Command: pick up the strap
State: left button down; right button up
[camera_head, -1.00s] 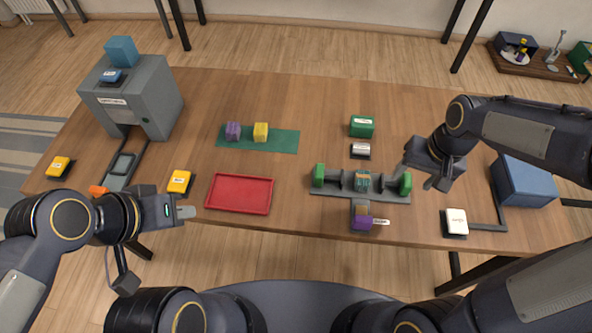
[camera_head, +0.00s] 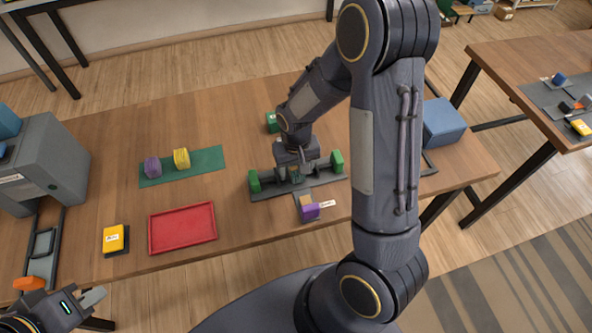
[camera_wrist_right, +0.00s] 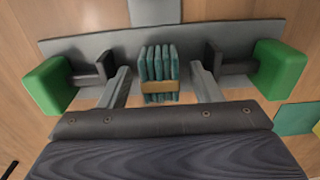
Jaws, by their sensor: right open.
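A teal folded bundle with a tan band around it, which looks like the strap (camera_wrist_right: 158,62), sits in the middle of the grey holder (camera_wrist_right: 95,42) with green end blocks. It is mostly hidden by my right arm in the head view, where a little teal shows (camera_head: 296,175). My right gripper (camera_wrist_right: 160,72) is open, one finger on each side of the bundle, with a visible gap on both sides. In the head view the right gripper (camera_head: 295,168) is over the holder. My left gripper (camera_head: 95,298) is at the lower left, off the table's front edge; its jaw opening is unclear.
A purple block (camera_head: 309,211) with a white tag sits in front of the holder. A red tray (camera_head: 182,246), a yellow item (camera_head: 113,239) and a green mat (camera_head: 205,160) with two rolls lie left. A blue box (camera_head: 441,123) stands right. A green box (camera_head: 271,122) is behind.

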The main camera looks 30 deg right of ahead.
jog(key=shift+f, duration=0.1)
jog(key=shift+c, duration=0.2)
jog(key=c, duration=1.1)
jog(key=shift+r, duration=0.4)
notch_tip(320, 180, up, 2)
jog(key=shift+w+r+b, duration=0.1)
jog(key=shift+b, duration=0.25)
jog(key=s+a+r, duration=0.3)
jog(key=s+r, duration=0.7)
jog(key=s, duration=0.4)
jog(key=shift+a, duration=0.2)
